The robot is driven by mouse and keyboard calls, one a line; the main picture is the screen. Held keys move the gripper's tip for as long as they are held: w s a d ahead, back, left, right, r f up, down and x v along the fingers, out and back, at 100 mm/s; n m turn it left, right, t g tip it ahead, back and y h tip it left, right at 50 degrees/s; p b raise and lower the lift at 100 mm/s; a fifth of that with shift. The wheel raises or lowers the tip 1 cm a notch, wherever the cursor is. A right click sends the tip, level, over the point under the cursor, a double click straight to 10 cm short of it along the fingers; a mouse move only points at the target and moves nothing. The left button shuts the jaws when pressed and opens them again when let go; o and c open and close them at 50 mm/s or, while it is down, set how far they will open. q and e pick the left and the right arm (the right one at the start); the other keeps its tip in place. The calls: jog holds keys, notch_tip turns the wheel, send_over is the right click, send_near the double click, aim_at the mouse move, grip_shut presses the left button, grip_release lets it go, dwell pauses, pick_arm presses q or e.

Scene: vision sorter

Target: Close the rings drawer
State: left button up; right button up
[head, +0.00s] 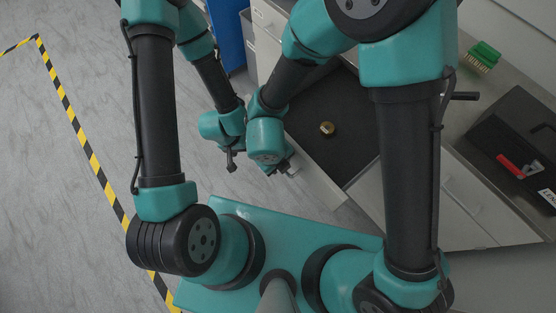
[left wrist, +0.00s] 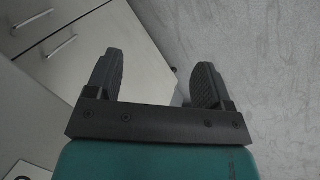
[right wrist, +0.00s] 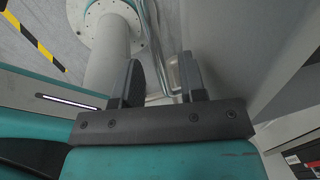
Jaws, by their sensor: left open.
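A drawer (head: 304,141) stands pulled out of the grey cabinet, its dark floor showing in the head view. A small brass ring-like piece (head: 327,128) lies in it. My right gripper (head: 283,167) is at the outer side of the drawer's front, close to a pale handle (head: 294,171). In the right wrist view its fingers (right wrist: 160,85) stand partly apart with a pale part near them; whether they grip it is unclear. My left gripper (head: 231,160) is open and empty, left of the drawer. Its spread fingers (left wrist: 155,85) show in the left wrist view.
A blue cabinet (head: 226,35) stands behind. The floor at left (head: 90,220) is clear, with striped tape.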

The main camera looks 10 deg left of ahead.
grip_shut()
jog(key=shift+w, duration=0.1)
dwell(0.4)
